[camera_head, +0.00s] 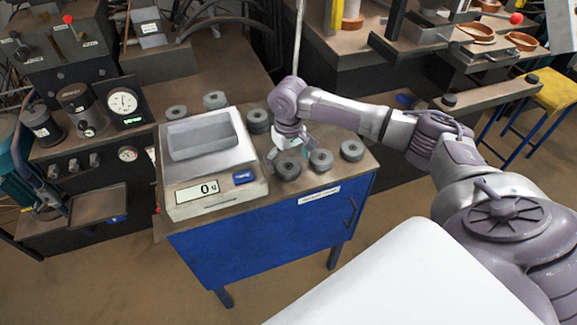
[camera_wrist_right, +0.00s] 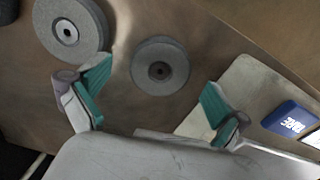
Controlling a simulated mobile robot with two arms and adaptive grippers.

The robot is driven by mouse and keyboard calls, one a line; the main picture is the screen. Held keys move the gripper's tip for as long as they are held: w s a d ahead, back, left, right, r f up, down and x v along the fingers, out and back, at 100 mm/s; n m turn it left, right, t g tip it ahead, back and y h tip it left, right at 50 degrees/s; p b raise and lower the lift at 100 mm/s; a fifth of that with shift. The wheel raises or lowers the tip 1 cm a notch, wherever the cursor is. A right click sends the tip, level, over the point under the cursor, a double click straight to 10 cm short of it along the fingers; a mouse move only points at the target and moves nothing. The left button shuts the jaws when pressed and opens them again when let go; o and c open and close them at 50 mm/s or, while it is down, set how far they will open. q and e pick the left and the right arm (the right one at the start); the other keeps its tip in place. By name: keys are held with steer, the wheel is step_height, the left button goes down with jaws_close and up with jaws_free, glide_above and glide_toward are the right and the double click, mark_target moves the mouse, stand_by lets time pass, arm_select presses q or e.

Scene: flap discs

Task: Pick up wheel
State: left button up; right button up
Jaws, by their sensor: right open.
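Several grey, round wheels with a centre hole lie on the brown top of the blue cabinet. In the head view, one wheel (camera_head: 288,168) lies near the front, just below my right gripper (camera_head: 290,152), with another wheel (camera_head: 321,160) to its right and a third (camera_head: 352,150) further right. My right gripper is open and empty above the top. In the right wrist view, one wheel (camera_wrist_right: 160,66) shows beyond the gap between the fingertips (camera_wrist_right: 157,80). Another wheel (camera_wrist_right: 70,28) lies outside the left finger. My left gripper is out of view.
A white scale (camera_head: 212,165) reading 0 stands left of my right gripper; its blue button also shows in the wrist view (camera_wrist_right: 290,118). More wheels lie behind it, such as one at the back (camera_head: 215,99). A gauge panel (camera_head: 122,103) stands at the left.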

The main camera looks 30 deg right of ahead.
steer(key=shift+f, duration=0.9)
steer(key=c, duration=1.4)
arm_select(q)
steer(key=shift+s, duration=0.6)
arm_select(e)
steer(key=shift+o, duration=0.2)
